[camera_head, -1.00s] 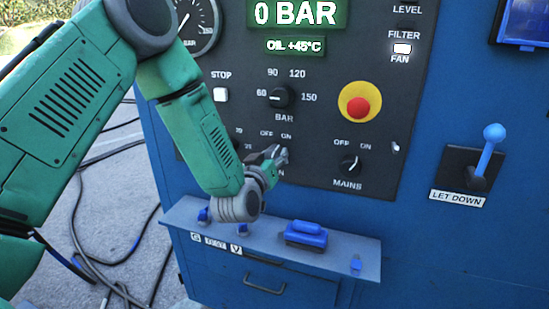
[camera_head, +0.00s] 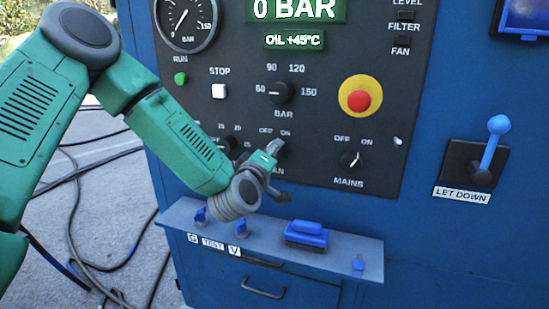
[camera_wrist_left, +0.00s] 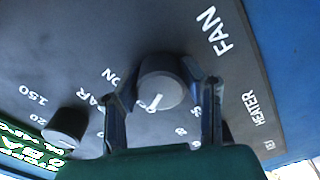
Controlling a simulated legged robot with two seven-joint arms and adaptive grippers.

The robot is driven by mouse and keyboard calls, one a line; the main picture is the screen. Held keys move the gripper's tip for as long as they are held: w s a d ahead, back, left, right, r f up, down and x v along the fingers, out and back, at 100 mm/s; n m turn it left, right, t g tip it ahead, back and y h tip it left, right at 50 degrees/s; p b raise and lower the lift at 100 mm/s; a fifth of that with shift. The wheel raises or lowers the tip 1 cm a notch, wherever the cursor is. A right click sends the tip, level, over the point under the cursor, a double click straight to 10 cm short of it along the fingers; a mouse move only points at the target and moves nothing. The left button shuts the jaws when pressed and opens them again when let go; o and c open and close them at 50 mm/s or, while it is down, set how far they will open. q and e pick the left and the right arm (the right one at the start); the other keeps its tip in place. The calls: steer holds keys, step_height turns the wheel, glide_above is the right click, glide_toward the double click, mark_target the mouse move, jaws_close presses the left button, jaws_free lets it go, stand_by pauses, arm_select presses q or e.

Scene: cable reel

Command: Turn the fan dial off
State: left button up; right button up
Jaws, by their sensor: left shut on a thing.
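The fan dial (camera_wrist_left: 165,85) is a round dark knob with a short white mark, seen in the left wrist view under the FAN label. Its mark points toward the bottom of that picture. The two fingers of my left gripper (camera_wrist_left: 162,103) are on either side of the dial and shut on it. In the head view my left gripper (camera_head: 279,168) reaches the panel above the FAN label, below OFF and ON, and hides most of the dial. The FAN indicator (camera_head: 401,52) at the top right of the panel is dark. My right gripper is not in view.
The BAR dial (camera_head: 281,92) is above, the MAINS dial (camera_head: 350,160) to the right, and the red emergency button (camera_head: 359,99) higher up. A heater dial (camera_head: 224,144) is close on the left. A shelf (camera_head: 355,247) with blue parts juts out below.

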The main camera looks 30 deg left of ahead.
arm_select(q)
steer(key=shift+s+a+f+n, duration=0.1)
steer(key=shift+f+n, duration=0.1)
steer(key=shift+n, duration=0.4)
steer(key=o, duration=1.1)
steer(key=shift+c, duration=0.2)
steer(key=shift+o, duration=0.4)
steer(key=shift+a, duration=0.1)
steer(key=v, duration=1.2)
